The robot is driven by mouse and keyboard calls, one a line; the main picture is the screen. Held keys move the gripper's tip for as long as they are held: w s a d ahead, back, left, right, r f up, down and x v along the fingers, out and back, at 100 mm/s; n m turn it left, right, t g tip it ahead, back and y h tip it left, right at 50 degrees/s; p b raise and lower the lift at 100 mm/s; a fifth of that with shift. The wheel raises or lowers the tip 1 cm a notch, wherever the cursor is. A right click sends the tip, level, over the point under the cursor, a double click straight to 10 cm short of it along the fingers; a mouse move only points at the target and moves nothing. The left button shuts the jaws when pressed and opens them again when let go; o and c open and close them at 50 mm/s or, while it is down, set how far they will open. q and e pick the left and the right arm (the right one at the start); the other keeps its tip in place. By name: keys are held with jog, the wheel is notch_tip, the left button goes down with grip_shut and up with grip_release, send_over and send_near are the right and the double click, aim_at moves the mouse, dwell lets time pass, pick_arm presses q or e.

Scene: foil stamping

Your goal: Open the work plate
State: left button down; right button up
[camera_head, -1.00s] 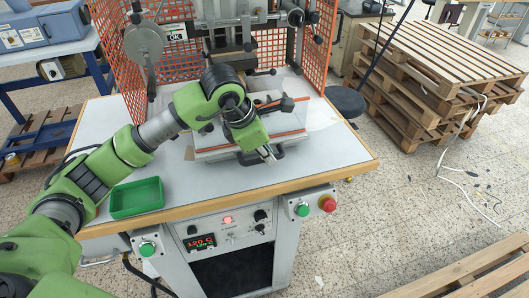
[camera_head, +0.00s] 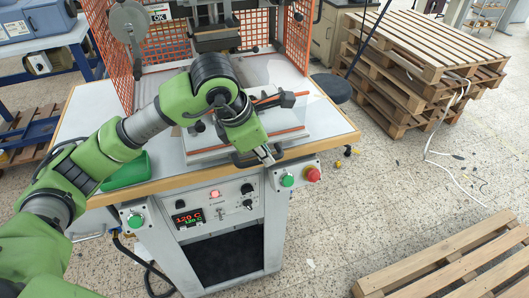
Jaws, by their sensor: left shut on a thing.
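The work plate (camera_head: 207,152) is a pale flat plate with orange strips, lying on the press table (camera_head: 318,138). Its front lies close to the table's front edge. A dark handle (camera_head: 240,160) runs along the plate's front. My left gripper (camera_head: 265,156) reaches down over the front of the plate and is shut on the handle. The wrist and forearm hide part of the plate and the exact contact. My right gripper is not in view.
The stamping press (camera_head: 215,38) stands behind the plate between orange mesh guards (camera_head: 113,65). A green tray (camera_head: 128,173) sits left, partly behind my arm. Buttons, including a red one (camera_head: 313,174), are below the table edge. Pallets (camera_head: 425,50) stand right.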

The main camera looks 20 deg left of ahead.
pick_arm(q)
jog(key=c, duration=2.1)
grip_release()
jog(key=shift+r, duration=0.1)
jog(key=shift+a, duration=0.1)
jog(key=v, duration=1.2)
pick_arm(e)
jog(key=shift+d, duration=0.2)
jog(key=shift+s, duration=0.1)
